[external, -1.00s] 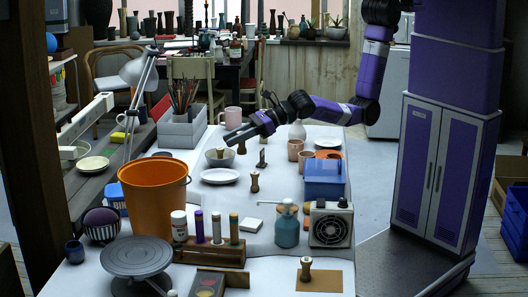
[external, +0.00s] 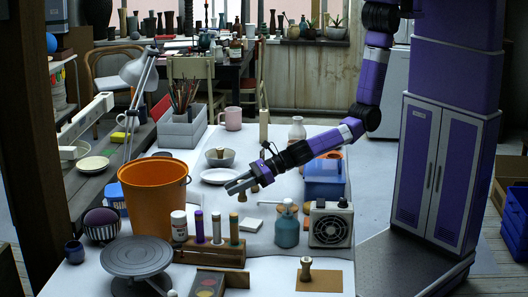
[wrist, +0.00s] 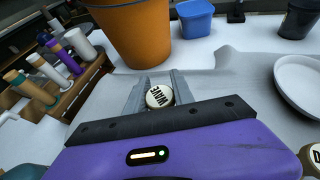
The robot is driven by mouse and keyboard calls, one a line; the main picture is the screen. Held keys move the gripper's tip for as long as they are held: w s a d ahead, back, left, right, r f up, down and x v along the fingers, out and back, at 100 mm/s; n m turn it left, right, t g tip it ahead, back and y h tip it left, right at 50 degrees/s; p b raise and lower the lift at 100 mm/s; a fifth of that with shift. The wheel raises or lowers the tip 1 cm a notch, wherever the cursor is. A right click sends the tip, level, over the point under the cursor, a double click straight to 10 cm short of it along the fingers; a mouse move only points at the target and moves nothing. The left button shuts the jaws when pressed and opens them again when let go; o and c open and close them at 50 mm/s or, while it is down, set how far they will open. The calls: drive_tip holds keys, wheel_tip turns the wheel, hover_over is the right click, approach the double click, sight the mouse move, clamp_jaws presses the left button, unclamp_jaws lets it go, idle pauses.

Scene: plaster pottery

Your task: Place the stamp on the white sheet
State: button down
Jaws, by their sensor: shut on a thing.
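My gripper (external: 232,187) is over the middle of the table, angled down. In the wrist view its fingers (wrist: 157,95) are shut on a stamp with a round cream top (wrist: 159,96) and dark lettering that seems to read WAVE. In the external view a small wooden part of the held stamp (external: 242,197) shows below the fingers. Whether it touches the table is unclear. Pale sheeting covers the table (wrist: 225,105); I cannot tell a separate white sheet from it. A small white flat piece (external: 252,225) lies nearer the front.
A white plate (external: 220,176) and grey bowl (external: 220,158) are behind. A turquoise bottle (external: 287,232) and fan box (external: 331,225) stand right. Another stamp (external: 306,268) stands on a brown sheet (external: 330,282).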

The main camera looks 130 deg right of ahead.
sight(241, 195)
drive_tip(key=shift+f+b, duration=0.65)
drive_tip(key=shift+f, duration=1.3)
drive_tip(key=shift+f, duration=0.15)
drive_tip(key=c, duration=1.1)
unclamp_jaws()
drive_tip(key=shift+s+r, duration=0.1)
drive_tip(key=shift+r, duration=0.15)
drive_tip(key=p+v, duration=0.1)
drive_tip(key=v, duration=1)
drive_tip(key=shift+s+a+r, duration=0.1)
drive_tip(key=shift+s+r, duration=0.1)
drive_tip(key=shift+s, duration=0.15)
